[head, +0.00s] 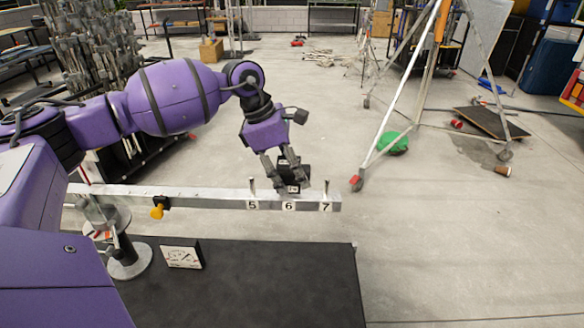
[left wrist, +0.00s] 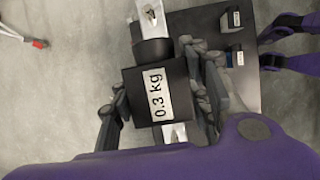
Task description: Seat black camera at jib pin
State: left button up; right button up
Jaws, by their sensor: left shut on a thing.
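The black camera (left wrist: 137,92), a dark box with a "0.3 kg" label and a dark round part at one end, is between the fingers of my left gripper (left wrist: 160,100). In the head view the left gripper (head: 290,184) is shut on the camera (head: 292,172) at the jib (head: 220,196), a pale bar. Upright pins show at the 5 (head: 252,186) and 7 (head: 326,187) marks. The camera and fingers are at the 6 mark; any pin there is hidden. I cannot tell whether the camera touches the bar. Purple and dark parts of mine show at the left wrist view's right edge; their gripper state is unclear.
A dark table (head: 270,285) lies in front of the jib, with a white-faced gauge (head: 183,256) on it. A yellow knob (head: 157,210) hangs at the bar's left part.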

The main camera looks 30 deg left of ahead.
pick_arm(q)
jog(key=shift+f, duration=0.8)
jog(key=shift+f+b, duration=0.2)
jog(key=shift+b, duration=0.1)
jog(key=shift+f, duration=0.1)
jog(key=o, duration=1)
jog(key=v, duration=1.2)
